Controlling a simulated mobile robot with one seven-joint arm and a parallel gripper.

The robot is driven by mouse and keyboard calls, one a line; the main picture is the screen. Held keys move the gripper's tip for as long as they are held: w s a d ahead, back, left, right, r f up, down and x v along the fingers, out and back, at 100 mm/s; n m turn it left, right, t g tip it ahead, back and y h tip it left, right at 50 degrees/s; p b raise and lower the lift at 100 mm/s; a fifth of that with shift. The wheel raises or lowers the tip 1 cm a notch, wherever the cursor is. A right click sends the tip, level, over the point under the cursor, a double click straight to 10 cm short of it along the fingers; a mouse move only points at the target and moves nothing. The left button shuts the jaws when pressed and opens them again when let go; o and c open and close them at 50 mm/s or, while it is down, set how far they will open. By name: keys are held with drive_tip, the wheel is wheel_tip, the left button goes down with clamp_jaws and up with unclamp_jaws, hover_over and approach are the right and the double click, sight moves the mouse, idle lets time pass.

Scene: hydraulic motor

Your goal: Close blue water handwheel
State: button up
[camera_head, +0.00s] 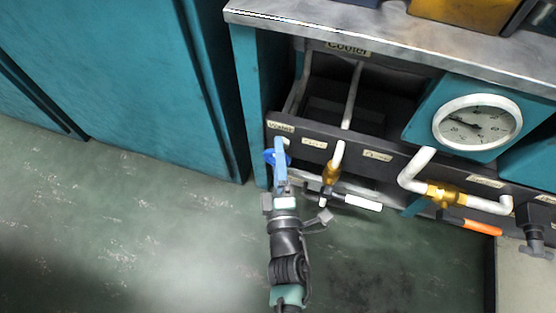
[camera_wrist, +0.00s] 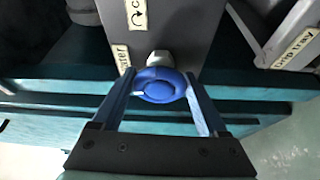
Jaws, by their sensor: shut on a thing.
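The blue water handwheel (camera_wrist: 160,86) sits on a light fitting on the underside or face of the grey panel in the wrist view. In the head view the handwheel (camera_head: 269,156) is partly hidden by my gripper (camera_head: 281,150), below the left end of the dark panel and its small label. In the wrist view my gripper (camera_wrist: 161,98) has one long finger on each side of the wheel, shut on its rim. How far the wheel is turned cannot be told.
To the right are a white-handled valve (camera_head: 355,201), an orange-handled valve (camera_head: 480,228) and a round gauge (camera_head: 477,122). A teal cabinet (camera_head: 120,70) stands on the left. The green floor (camera_head: 150,240) in front is clear.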

drive_tip(key=shift+f+m+b, duration=0.1)
drive_tip(key=shift+m+b, duration=0.35)
drive_tip(key=shift+m, duration=0.15)
drive_tip(key=shift+t, duration=0.3)
drive_tip(key=o, duration=1.3)
drive_tip(key=shift+s, duration=0.1)
drive_tip(key=s+p, duration=0.1)
drive_tip(key=s, duration=0.3)
drive_tip(key=s+p, duration=0.2)
drive_tip(key=s, duration=0.2)
drive_tip(key=s+d+f+p, duration=0.1)
drive_tip(key=s+p, duration=0.1)
drive_tip(key=s, duration=0.2)
drive_tip(key=shift+s, duration=0.35)
